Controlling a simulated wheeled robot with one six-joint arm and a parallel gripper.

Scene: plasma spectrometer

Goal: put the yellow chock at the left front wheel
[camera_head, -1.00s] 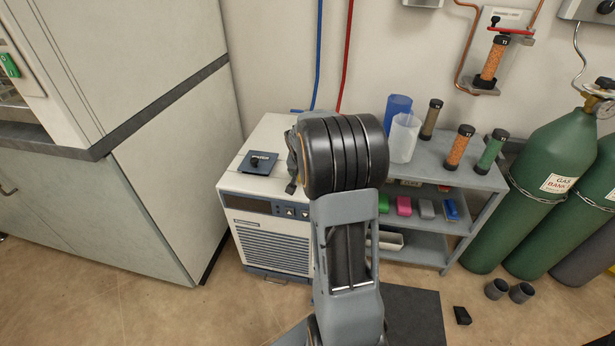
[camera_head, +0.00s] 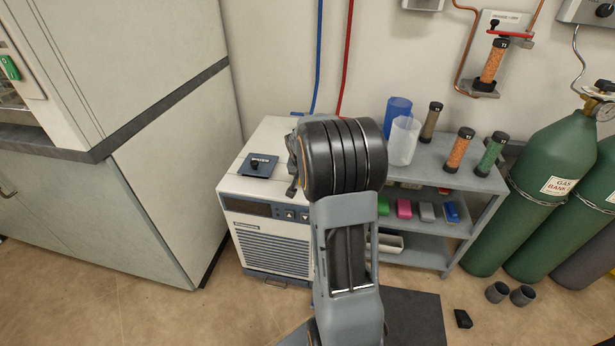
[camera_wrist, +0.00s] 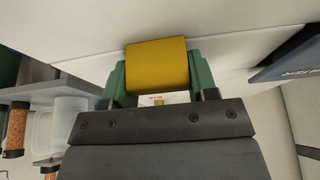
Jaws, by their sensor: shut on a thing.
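In the wrist view, my gripper (camera_wrist: 157,80) is shut on the yellow chock (camera_wrist: 157,62), a yellow block held between its two green fingers. A pale flat surface lies behind the chock; I cannot tell whether the chock touches it. In the head view, my arm hides the gripper and the chock. The white chiller (camera_head: 272,243) stands on the floor left of my arm, with a blue front panel and a vented grille. No wheel can be made out in either view.
A grey shelf cart (camera_head: 455,180) with tubes, cups and coloured blocks stands right of the chiller. Green gas cylinders (camera_head: 550,160) stand at the far right. Two grey cups (camera_head: 510,294) and a black block (camera_head: 463,318) lie on the floor. A large cabinet (camera_head: 165,150) stands left.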

